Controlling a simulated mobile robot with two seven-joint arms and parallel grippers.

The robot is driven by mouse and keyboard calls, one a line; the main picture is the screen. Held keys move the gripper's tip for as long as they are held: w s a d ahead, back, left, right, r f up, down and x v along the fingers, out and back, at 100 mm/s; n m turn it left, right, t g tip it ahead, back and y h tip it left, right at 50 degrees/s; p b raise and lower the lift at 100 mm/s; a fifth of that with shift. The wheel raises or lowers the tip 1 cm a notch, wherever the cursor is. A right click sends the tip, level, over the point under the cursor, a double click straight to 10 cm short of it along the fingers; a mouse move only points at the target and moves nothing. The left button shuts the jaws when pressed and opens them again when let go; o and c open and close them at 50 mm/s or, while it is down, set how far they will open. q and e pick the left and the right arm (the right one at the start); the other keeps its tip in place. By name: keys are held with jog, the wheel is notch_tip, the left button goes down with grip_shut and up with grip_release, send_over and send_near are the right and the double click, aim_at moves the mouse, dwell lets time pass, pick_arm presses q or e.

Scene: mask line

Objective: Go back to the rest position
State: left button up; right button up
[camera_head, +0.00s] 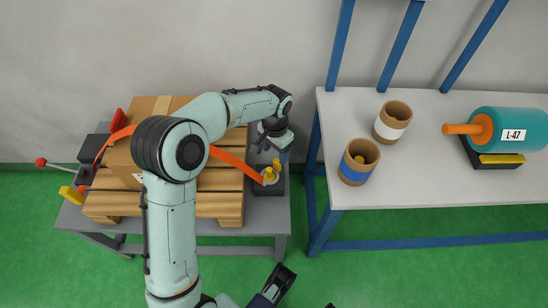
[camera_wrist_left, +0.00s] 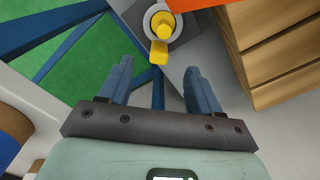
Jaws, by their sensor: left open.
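My left gripper (camera_head: 283,157) is above the right end of the grey stand, beside a yellow-handled fitting (camera_head: 270,175). In the left wrist view my left gripper (camera_wrist_left: 158,88) has its two blue fingers apart with nothing held between them. The yellow fitting (camera_wrist_left: 160,50) lies beyond the fingertips, apart from them. My left arm reaches across the stand and hides part of the load. A dark part of mine shows at the bottom edge of the head view; I cannot tell the right jaws there.
An orange strap (camera_head: 230,159) crosses a cardboard box (camera_head: 122,158) on a wooden pallet (camera_head: 222,205). The grey stand (camera_head: 254,236) carries them. A white table (camera_head: 400,185) at right holds two brown cups and a teal cylinder (camera_head: 515,128). Green floor separates the stand and table.

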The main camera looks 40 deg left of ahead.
pick_arm(q)
notch_tip(320, 180, up, 6)
jog(key=p, duration=0.1)
jog(key=shift+r, duration=0.15)
pick_arm(e)
jog(key=s, duration=0.1)
jog(key=s+a+r, duration=0.1)
jog(key=g, duration=0.1)
jog(key=shift+s+a+r, duration=0.25)
jog(key=shift+s+r, duration=0.15)
jog(key=shift+d, duration=0.1)
